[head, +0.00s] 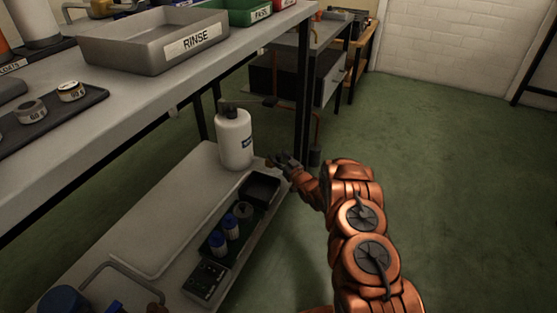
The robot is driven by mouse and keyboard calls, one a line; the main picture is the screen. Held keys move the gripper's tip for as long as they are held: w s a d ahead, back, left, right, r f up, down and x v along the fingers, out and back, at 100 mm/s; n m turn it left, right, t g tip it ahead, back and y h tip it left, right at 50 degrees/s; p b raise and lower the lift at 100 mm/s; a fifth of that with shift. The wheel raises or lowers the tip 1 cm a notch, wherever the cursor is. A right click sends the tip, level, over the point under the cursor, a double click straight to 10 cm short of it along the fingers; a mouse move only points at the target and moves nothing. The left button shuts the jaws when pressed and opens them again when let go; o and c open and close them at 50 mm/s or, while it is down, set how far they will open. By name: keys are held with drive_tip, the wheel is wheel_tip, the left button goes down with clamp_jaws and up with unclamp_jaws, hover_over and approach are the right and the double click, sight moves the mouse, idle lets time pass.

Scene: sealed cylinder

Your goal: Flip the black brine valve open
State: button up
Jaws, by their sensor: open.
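A white bottle (234,140) with a dark label stands upright on the low shelf below the workbench; the label is too small to read. A black fitting at its top carries a dark lever-like piece (263,101) reaching to the right; I cannot tell whether this is the brine valve or how it is set. My gripper (279,162) is open and looks empty, to the right of the bottle and lower than the black fitting. It appears apart from the bottle. My orange arm comes in from the lower right.
The low shelf (160,205) also holds a dark tray (247,211) with blue-capped bottles. A grey bin marked RINSE (155,42) sits on the bench above. A dark bench leg (303,85) stands near my gripper. Green floor (450,190) is clear to the right.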

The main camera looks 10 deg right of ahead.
drive_tip(key=shift+w+a, duration=0.15)
drive_tip(key=shift+w, duration=0.15)
clamp_jaws()
idle(0.4)
